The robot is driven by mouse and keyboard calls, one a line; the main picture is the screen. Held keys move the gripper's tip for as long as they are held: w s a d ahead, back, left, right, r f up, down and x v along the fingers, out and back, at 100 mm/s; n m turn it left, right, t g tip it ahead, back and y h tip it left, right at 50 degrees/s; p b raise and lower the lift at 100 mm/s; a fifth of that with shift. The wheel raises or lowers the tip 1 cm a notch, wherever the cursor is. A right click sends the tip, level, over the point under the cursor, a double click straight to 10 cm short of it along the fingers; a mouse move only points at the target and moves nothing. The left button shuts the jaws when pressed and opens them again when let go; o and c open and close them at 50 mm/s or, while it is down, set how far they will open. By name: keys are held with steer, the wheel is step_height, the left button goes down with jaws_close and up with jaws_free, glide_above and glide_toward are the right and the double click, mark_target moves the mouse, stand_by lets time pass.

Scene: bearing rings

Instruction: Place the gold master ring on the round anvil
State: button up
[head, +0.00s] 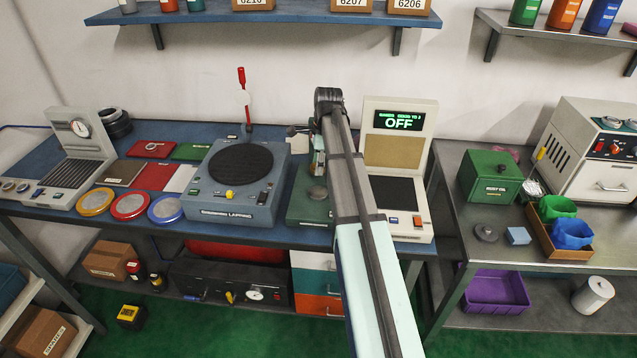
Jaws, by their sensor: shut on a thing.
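The round anvil (318,193) is a small grey disc on the green base (305,210) of a gauge stand, right of the lapping machine. My arm (345,170) reaches up from the bottom and passes just right of the stand, covering part of it. My gripper does not show; it seems hidden behind my arm. I cannot make out the gold master ring. A yellow-rimmed disc (95,202) lies at the left beside a red-rimmed disc (131,206) and a blue-rimmed disc (166,209), but I cannot tell that it is a ring.
The grey-blue lapping machine (238,182) stands left of the anvil. A display unit reading OFF (399,121) stands right, close to my arm. The right bench holds a green box (491,177) and bins. A shelf (270,17) hangs above.

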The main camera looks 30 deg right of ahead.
mark_target(318, 192)
steer(key=shift+f+p, duration=0.8)
steer(key=shift+f, duration=3.7)
steer(key=shift+f, duration=0.15)
steer(key=o, duration=1.3)
steer(key=shift+c, duration=0.2)
steer(key=r, duration=0.4)
steer(key=d+r+b, duration=0.1)
steer(key=r, duration=0.3)
steer(key=r+b, duration=0.1)
steer(key=r, duration=0.3)
steer(key=shift+s+d+r, duration=0.15)
steer(key=shift+s+d, duration=0.05)
steer(key=shift+s, duration=0.1)
